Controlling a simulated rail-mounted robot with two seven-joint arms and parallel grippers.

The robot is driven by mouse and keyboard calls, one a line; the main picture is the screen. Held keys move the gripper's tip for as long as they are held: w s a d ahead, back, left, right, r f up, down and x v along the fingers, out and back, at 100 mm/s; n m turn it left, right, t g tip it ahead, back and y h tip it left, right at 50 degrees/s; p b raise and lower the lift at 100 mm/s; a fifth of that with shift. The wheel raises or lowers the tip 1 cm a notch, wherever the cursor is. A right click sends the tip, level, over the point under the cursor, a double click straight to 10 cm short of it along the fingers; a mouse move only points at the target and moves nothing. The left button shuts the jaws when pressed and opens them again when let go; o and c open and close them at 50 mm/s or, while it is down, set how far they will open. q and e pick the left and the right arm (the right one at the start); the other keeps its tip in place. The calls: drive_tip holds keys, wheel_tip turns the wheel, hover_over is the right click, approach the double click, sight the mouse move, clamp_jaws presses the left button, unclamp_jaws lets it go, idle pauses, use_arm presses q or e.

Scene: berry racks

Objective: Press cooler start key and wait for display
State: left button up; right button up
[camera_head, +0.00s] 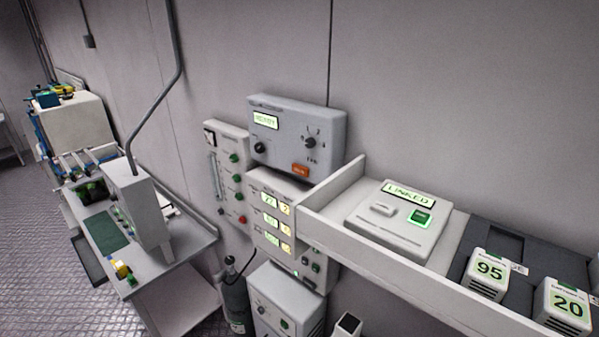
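No unit in view has a label I can read as cooler. A grey wall box (325,122) has a lit green display (266,120) that seems to read READY. It also has two black knobs and an orange key (300,169). Below it, a white panel (262,188) shows several lit number readouts. A white floor cabinet (268,290) has a knob and a small green button (284,324). Neither of my grippers is in view.
The shelf (345,242) has a raised front lip and holds blocks marked 95 (488,272) and 20 (566,305). A switch panel (228,165) is on the wall. A bench (185,240) with equipment stands left, and a dark cylinder (234,300) is beside the cabinet.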

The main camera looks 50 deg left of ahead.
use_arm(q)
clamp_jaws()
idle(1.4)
